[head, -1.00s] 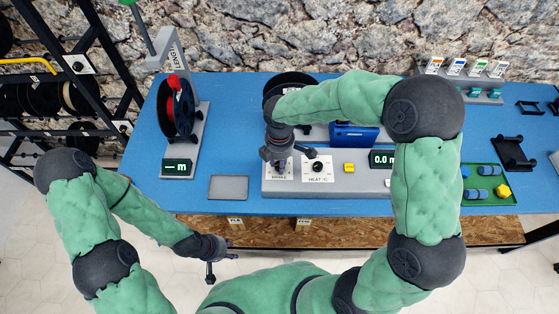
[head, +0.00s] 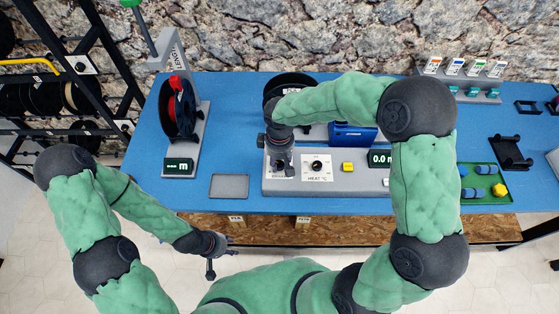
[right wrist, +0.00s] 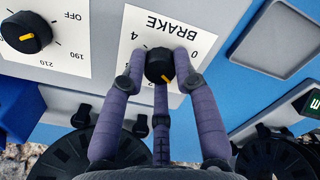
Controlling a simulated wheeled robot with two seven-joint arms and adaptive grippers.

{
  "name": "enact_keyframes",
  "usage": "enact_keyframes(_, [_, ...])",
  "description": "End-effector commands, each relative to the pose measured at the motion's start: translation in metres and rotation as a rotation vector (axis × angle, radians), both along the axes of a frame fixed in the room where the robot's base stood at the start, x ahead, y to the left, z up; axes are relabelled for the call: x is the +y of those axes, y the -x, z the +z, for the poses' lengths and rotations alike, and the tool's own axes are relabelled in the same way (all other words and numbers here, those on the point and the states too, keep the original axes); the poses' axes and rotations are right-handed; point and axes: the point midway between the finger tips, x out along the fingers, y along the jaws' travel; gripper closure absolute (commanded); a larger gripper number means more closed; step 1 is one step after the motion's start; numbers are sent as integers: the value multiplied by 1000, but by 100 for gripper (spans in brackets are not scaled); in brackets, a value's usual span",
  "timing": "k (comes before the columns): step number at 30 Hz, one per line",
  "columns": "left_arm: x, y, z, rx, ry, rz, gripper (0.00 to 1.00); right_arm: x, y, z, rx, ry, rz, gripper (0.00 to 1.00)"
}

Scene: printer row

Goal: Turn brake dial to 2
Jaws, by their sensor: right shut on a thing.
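The black brake dial (right wrist: 159,63) sits on a white plate marked BRAKE, upside down in the right wrist view. Its yellow pointer aims down and slightly right in that view. My right gripper (right wrist: 160,68) is shut on the dial, with purple fingers on both sides. In the head view my right gripper (head: 281,170) hides the dial. My left gripper (head: 221,260) is empty, fingers spread, in front of the table.
The heat dial (head: 317,166) and a yellow button (head: 348,167) sit beside the brake dial on the grey console (head: 340,187). A grey tray (head: 229,186) lies left of the console. A spool stand (head: 180,120) is further left; a green tray (head: 485,199) is at right.

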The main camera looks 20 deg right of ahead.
Motion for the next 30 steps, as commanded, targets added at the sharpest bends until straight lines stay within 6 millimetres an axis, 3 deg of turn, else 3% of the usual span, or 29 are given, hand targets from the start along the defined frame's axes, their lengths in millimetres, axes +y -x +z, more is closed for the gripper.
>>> enact_keyframes(30, [0,0,-10,0,0,0,60,0,1,-2,2,0,-883,100])
